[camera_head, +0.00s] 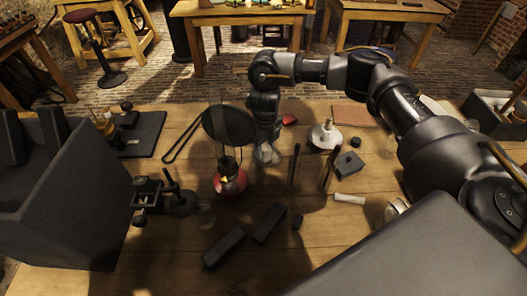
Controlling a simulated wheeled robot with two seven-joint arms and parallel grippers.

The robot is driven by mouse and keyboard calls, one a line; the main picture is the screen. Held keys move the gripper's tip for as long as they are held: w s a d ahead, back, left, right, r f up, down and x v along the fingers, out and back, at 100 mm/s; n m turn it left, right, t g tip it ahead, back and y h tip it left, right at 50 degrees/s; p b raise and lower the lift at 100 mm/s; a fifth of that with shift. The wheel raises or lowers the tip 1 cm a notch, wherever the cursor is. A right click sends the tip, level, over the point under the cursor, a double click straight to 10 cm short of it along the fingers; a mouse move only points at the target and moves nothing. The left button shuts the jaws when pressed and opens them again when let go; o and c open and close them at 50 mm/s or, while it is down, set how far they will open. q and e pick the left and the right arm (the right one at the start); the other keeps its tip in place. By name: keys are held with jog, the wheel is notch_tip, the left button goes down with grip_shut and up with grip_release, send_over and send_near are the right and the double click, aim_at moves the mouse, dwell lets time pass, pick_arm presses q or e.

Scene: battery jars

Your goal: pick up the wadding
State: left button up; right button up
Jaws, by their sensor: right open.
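A pale, greyish-white tuft that looks like the wadding (267,155) lies on the wooden table, just left of the middle. My right gripper (266,143) points down over it, with its fingertips at the tuft. The jaws are open. The gripper partly covers the tuft, and I cannot tell whether the fingers touch it. My left gripper is not in view.
A red lamp (230,180) stands close left of the gripper, with a dark round disc (229,124) above. Upright dark rods (295,164), a white-topped stand (325,135) and a white roll (349,199) are right. Black bars (224,247) lie in front.

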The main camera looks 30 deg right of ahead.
notch_tip(320, 180, down, 3)
jog(key=shift+r, duration=0.2)
jog(key=c, duration=0.7)
jog(key=shift+r, duration=0.1)
jog(key=shift+w+r, duration=0.1)
jog(key=shift+r, duration=0.4)
notch_tip(320, 180, up, 27)
jog(key=shift+f+p, duration=0.1)
jog(key=shift+p, duration=0.2)
